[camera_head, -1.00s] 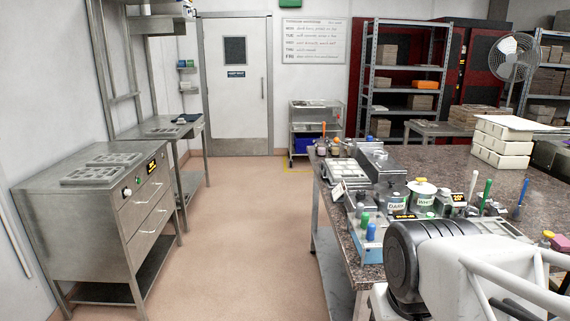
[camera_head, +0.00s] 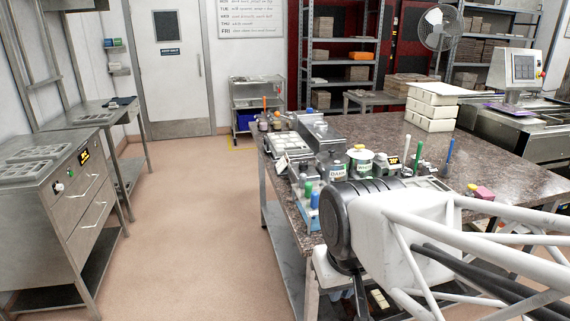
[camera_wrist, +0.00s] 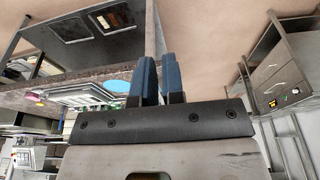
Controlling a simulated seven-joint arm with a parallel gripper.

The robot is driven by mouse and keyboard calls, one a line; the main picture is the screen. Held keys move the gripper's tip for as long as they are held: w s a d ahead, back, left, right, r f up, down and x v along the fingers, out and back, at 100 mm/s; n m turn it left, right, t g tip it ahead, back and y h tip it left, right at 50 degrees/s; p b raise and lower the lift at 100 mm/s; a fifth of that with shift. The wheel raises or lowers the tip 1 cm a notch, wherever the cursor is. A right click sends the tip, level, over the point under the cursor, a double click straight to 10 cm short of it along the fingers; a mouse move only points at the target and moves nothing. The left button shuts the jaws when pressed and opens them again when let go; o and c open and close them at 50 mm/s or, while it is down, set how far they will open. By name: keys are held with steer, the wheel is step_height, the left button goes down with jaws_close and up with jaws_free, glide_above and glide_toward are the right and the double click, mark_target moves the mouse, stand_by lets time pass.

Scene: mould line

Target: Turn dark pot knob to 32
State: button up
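The dark pot (camera_head: 337,171), a metal pot with a green "DARK" label, stands on the near left part of the stone-topped table (camera_head: 400,133). Its knob is too small to make out, and so is any setting near it. The white pot (camera_head: 360,162), with a similar green label, stands just right of it. In the wrist view, my gripper (camera_wrist: 159,75) shows two blue fingers with a narrow gap and nothing held between them. My gripper is not visible in the head view, and the pots cannot be made out in the wrist view.
Bottles with green and blue caps (camera_head: 310,194) stand in front of the dark pot. Upright coloured tools (camera_head: 418,154) stand to its right. White moulds (camera_head: 432,106) are stacked farther back. Floor (camera_head: 195,220) is clear between the table and the steel cabinet (camera_head: 65,185).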

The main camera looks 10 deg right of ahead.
steer(key=o, duration=0.5)
steer(key=shift+w+r, duration=0.15)
steer(key=shift+w, duration=0.15)
steer(key=o, duration=0.5)
steer(key=w+r, duration=0.2)
steer(key=w, duration=0.1)
steer(key=shift+w+d, duration=0.15)
steer(key=shift+o, duration=0.2)
steer(key=w+d+r+n, duration=0.1)
steer(key=w+r, duration=0.2)
steer(key=w, duration=0.4)
steer(key=w+d+r+n, duration=0.1)
steer(key=w+r, duration=0.1)
steer(key=w, duration=0.5)
steer(key=n+g, duration=0.3)
steer(key=n, duration=0.2)
glide_above(304, 163)
steer(key=shift+y, duration=0.4)
steer(key=f, duration=1.2)
steer(key=shift+s, duration=0.35)
steer(key=shift+w+d+f, duration=0.25)
steer(key=shift+w+f, duration=0.1)
steer(key=shift+w, duration=0.15)
steer(key=shift+f, duration=0.15)
steer(key=shift+s+a+f, duration=0.1)
steer(key=shift+f, duration=1.8)
steer(key=shift+s+a+f, duration=0.1)
steer(key=shift+f, duration=1.75)
